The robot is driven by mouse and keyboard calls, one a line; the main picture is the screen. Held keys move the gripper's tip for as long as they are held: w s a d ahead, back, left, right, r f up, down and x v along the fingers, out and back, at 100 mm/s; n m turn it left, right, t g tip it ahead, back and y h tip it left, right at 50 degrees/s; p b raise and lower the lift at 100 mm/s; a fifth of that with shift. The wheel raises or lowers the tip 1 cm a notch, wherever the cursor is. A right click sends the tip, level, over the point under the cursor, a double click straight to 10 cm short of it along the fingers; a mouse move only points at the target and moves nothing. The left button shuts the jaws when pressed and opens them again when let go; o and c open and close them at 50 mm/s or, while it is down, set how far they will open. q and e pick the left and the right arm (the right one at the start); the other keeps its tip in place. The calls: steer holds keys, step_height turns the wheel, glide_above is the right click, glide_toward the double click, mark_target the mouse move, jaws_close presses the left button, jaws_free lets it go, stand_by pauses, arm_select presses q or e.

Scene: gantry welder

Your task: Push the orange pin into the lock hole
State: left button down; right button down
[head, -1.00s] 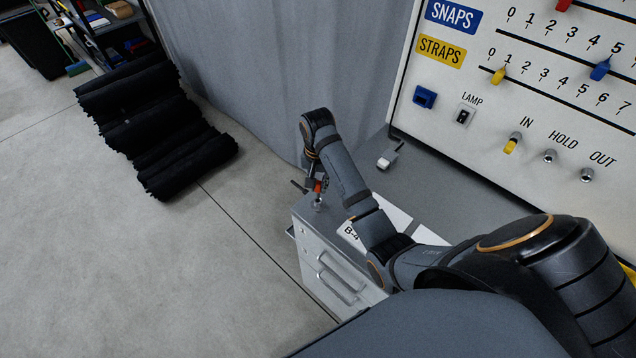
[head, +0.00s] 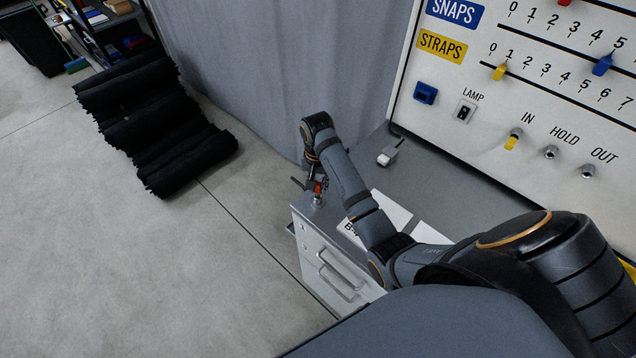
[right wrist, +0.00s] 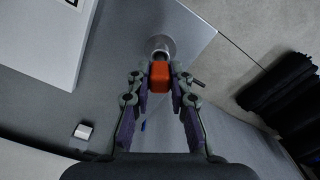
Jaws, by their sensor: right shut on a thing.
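The orange pin (right wrist: 160,76) is between the fingertips of my right gripper (right wrist: 160,84) in the right wrist view. The gripper is shut on it. Just beyond the pin is a round metal lock collar (right wrist: 161,46) near the corner of the grey cabinet top. In the head view the pin (head: 318,188) shows as a small orange-red patch right above the collar (head: 317,201), under my right gripper (head: 316,184). The hole itself is hidden, and I cannot tell how deep the pin sits. My left gripper is not in view.
The grey cabinet (head: 318,248) has handles on its front and white label sheets on top. A small light block (head: 388,157) lies on the grey surface behind. A white control panel (head: 470,95) stands at right, a grey curtain (head: 270,70) behind. Black rolls (head: 160,130) lie on the floor.

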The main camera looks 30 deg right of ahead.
steer(key=shift+f, duration=0.75)
steer(key=c, duration=1.1)
jaws_free()
steer(key=shift+c, duration=0.2)
